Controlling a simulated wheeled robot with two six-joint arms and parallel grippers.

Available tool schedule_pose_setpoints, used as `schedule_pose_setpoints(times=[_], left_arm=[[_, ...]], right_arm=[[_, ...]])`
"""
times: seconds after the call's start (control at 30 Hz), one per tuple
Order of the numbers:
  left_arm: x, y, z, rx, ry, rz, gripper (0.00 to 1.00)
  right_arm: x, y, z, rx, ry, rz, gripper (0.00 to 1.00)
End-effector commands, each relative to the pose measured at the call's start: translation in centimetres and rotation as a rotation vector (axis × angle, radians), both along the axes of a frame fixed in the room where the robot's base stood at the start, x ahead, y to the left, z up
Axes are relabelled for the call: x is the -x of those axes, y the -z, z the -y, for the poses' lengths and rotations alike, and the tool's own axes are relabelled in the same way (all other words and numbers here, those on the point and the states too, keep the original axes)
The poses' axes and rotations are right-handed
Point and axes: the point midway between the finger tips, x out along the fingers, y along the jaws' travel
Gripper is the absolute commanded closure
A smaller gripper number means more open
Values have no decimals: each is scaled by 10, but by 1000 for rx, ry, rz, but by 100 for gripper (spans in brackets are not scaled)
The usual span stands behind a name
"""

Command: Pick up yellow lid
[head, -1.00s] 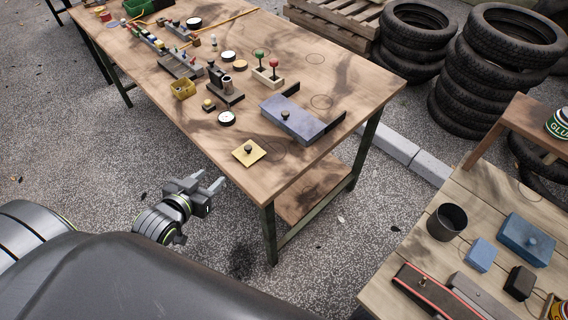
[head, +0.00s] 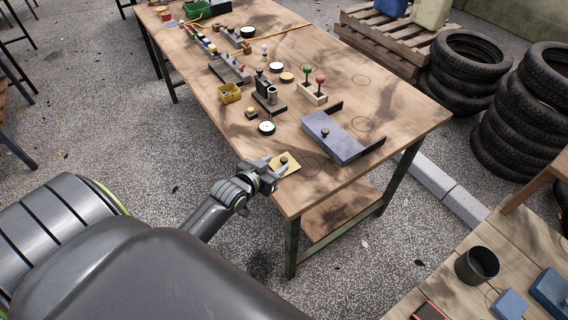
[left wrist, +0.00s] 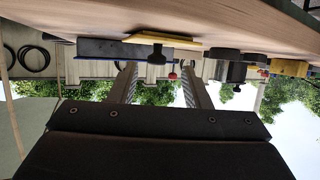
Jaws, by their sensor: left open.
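The yellow lid (head: 291,168) is a flat square plate with a dark round knob, lying on the near edge of the wooden table (head: 345,88). My left gripper (head: 276,171) is open at the table edge, beside the lid on its near left, and partly covers it. In the left wrist view, which looks upside down, the lid (left wrist: 140,39) and its knob show ahead, with the open fingers (left wrist: 160,80) pointing towards them and the knob between their lines. Nothing is between the fingers. My right gripper is not in view.
A blue-grey box lid (head: 334,140) with a dark knob lies just right of the yellow lid. A white-topped round gauge (head: 267,128), a yellow bin (head: 230,93) and a stand with red and green knobs (head: 313,94) sit farther back. Tyre stacks (head: 467,68) stand beyond.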

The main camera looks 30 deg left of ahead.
Motion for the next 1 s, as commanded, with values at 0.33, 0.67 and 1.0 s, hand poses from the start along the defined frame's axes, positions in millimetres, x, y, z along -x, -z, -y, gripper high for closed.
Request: schedule_pose_setpoints(times=[0.33,0.67,1.0], left_arm=[[-33,10,4,3,0,1,57],[-49,19,4,1,-1,0,57],[-48,19,4,1,-1,0,82]], right_arm=[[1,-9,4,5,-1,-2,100],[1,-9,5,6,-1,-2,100],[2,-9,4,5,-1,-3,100]])
